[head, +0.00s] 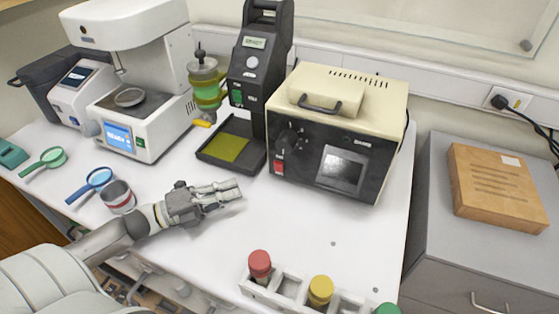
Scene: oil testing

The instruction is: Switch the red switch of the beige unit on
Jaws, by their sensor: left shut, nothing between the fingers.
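The beige unit (371,89) stands on the white table, with a black front panel facing me. Its red switch (279,167) is at the lower left of that panel, below a black knob. I cannot tell which way the switch is tipped. My left gripper (238,188) is shut and empty, low over the table. It is to the left of the red switch and a little nearer to me, apart from the unit. My right gripper is not in view.
A black device with a tray (212,157) stands just left of the unit. A metal cup (118,197) is beside my left wrist. A rack (292,287) with red, yellow and green capped bottles is at the front edge. Table between rack and unit is clear.

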